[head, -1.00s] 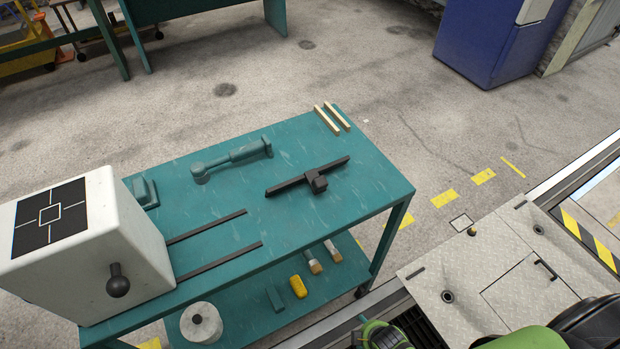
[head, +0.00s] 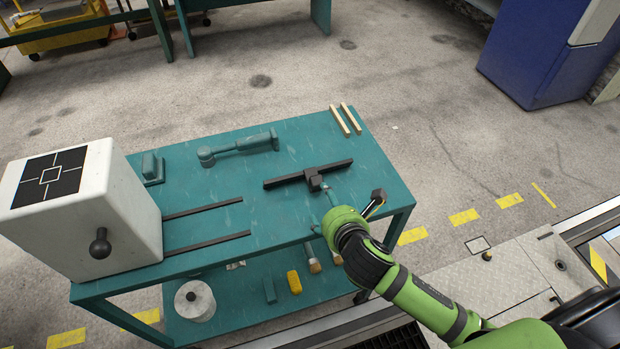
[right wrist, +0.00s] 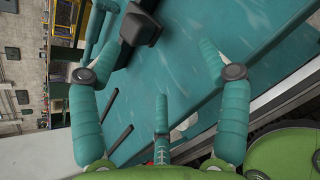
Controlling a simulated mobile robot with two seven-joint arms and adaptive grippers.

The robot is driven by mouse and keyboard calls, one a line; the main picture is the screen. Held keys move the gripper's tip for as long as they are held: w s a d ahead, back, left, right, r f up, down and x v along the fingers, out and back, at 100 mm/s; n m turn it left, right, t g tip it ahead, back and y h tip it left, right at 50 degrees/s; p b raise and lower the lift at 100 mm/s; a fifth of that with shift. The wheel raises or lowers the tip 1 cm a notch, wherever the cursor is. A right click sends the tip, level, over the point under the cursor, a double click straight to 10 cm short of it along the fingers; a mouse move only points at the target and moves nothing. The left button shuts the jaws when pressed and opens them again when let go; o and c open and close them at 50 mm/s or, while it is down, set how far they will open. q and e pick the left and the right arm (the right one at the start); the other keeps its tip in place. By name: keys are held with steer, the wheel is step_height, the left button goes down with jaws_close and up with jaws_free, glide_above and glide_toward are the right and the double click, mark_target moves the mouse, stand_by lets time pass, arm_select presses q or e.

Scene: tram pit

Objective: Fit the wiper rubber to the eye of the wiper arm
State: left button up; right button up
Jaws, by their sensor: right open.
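The black bar (head: 335,167), which looks like the wiper rubber, lies on the teal cart top with a dark block (head: 314,183) at its middle. The block shows in the right wrist view (right wrist: 140,27) between my spread fingertips, nearer the left one. My right gripper (head: 328,191) is open and empty, just on the near side of the block; I cannot tell whether it touches. The gripper's teal fingers also show in the right wrist view (right wrist: 157,25). A teal rod-like part with a round end (head: 238,147) lies farther back; I cannot tell whether it is the wiper arm. My left gripper is out of view.
A white box (head: 105,225) with a dark ball knob (head: 100,245) stands at the cart's left end. Two thin dark strips (head: 205,243) lie beside it. Two wooden sticks (head: 345,120) lie at the back right. The lower shelf holds a white roll (head: 195,300) and a yellow object (head: 294,282).

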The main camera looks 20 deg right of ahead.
mark_target(314, 182)
steer(key=n, duration=0.1)
steer(key=w+r+n+t, duration=0.1)
steer(key=n, duration=0.1)
steer(key=r+n, duration=0.1)
steer(key=n, duration=0.1)
steer(key=shift+w+a+r+y, duration=0.2)
steer(key=shift+w+a+y, duration=0.1)
steer(key=shift+w, duration=0.1)
steer(key=shift+w+n+t, duration=0.3)
steer(key=shift+n, duration=0.1)
steer(key=shift+a+p+x, duration=0.15)
steer(key=shift+p+x, duration=0.15)
steer(key=shift+x, duration=1.35)
steer(key=shift+a+p+x, duration=0.1)
steer(key=shift+p+x, duration=0.15)
steer(key=shift+x, duration=1.4)
steer(key=shift+s+f, duration=0.1)
steer(key=c, duration=1.4)
